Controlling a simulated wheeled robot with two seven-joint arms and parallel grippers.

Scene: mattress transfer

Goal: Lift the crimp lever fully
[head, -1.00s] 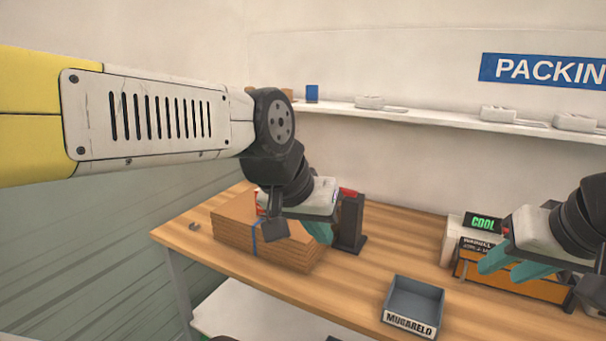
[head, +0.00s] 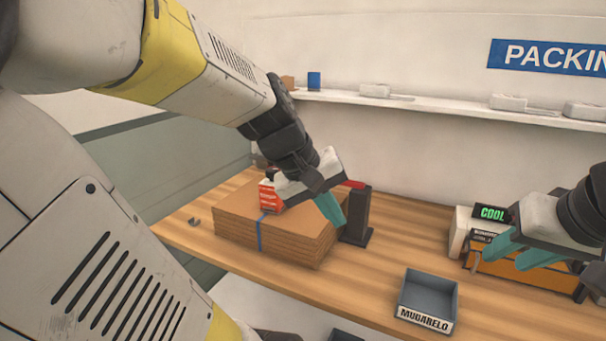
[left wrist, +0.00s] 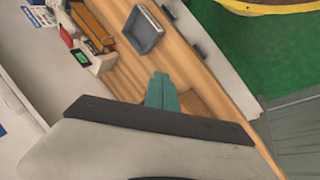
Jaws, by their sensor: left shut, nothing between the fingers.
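A black post (head: 358,218) stands on the table with a red handle (head: 355,184) at its top, which looks like the crimp lever. The handle looks roughly level, and part of it is hidden behind my left gripper. My left gripper (head: 331,208) is shut and empty, its teal fingers pointing down in front of the post's left side. Whether they touch it I cannot tell. The shut fingers also show in the left wrist view (left wrist: 162,90). My right gripper (head: 518,255) is open, in front of the orange machine (head: 505,268) with the "COOL" display.
Flat cardboard (head: 270,238) with a blue strap lies left of the post, a red and white box (head: 268,197) on top. A grey tray (head: 428,300) labelled MUGARELO sits at the front. Another red handle (left wrist: 65,36) shows by the display in the left wrist view. Table between post and tray is clear.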

